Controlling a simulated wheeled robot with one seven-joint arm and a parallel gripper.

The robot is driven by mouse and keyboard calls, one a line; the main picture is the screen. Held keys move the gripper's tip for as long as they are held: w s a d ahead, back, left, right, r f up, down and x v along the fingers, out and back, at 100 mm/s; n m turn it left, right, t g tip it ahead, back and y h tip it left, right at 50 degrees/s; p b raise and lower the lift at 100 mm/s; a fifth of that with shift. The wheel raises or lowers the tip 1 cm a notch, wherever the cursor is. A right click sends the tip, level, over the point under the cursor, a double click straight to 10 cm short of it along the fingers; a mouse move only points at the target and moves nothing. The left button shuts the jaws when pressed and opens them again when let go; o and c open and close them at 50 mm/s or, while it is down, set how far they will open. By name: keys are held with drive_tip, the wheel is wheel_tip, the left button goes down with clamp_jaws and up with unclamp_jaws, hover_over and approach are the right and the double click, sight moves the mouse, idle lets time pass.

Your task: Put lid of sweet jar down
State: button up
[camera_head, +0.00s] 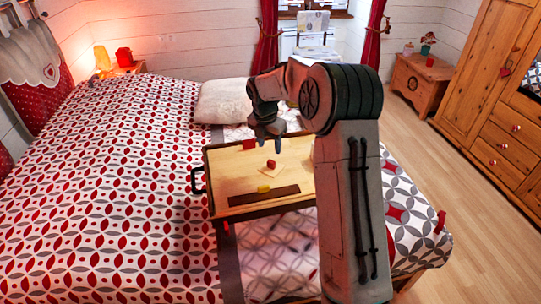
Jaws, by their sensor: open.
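My gripper (270,139) hangs open, pointing down above the far part of a wooden bed tray (232,170). A small red object (249,145) is on the tray close to the left of my gripper. Another small red object (271,164) sits on a pale square piece (264,174) just below my gripper in the picture. I cannot tell which of these, if any, is the sweet jar or its lid. Nothing shows clearly between my fingers. My arm hides the right part of the tray.
A yellow piece (263,189) lies by a dark brown strip (264,197) at the tray's near side. The tray stands on the patterned bed (110,190), with a pillow (222,101) behind it. A wooden chest (421,85) and wardrobe (478,85) stand right, with open floor before them.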

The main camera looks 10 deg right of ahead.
drive_tip(key=s+r+m, duration=0.6)
drive_tip(key=s, duration=0.3)
drive_tip(key=s+r+m, duration=0.6)
drive_tip(key=s+m, duration=0.1)
drive_tip(key=s, duration=0.2)
drive_tip(key=s+f+m+t+y, duration=0.1)
drive_tip(key=s+f+m, duration=0.1)
drive_tip(key=s+m, duration=1.2)
drive_tip(key=s+d, duration=0.1)
drive_tip(key=s, duration=0.3)
drive_tip(key=shift+f+t, duration=0.3)
drive_tip(key=shift+t, duration=0.1)
